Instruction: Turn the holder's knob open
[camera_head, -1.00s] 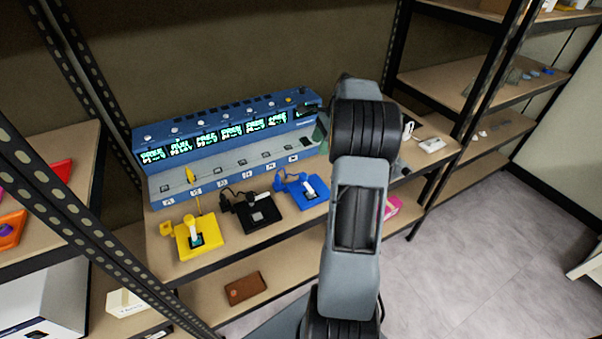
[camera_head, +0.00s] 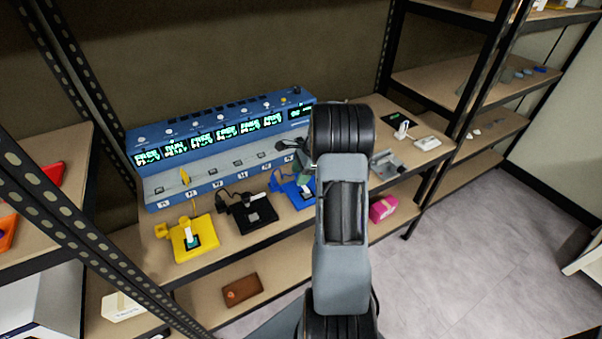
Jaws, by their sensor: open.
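A grey metal fixture (camera_head: 388,166), possibly the holder, sits on the bench just right of my arm; I cannot make out a knob on it. My gripper (camera_head: 290,152) is partly hidden behind my arm. It is open, in front of the blue machine's right end and above the blue device (camera_head: 303,194). My arm covers part of that device. A black device (camera_head: 250,213) and a yellow device (camera_head: 193,238) with an upright white part stand to its left on the bench.
A long blue machine (camera_head: 150,188) with several lit displays stands along the back of the bench. White items (camera_head: 427,143) lie at the bench's right. A pink box (camera_head: 383,208) and a brown item (camera_head: 241,289) are on the shelf below. Black shelf posts flank the bench.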

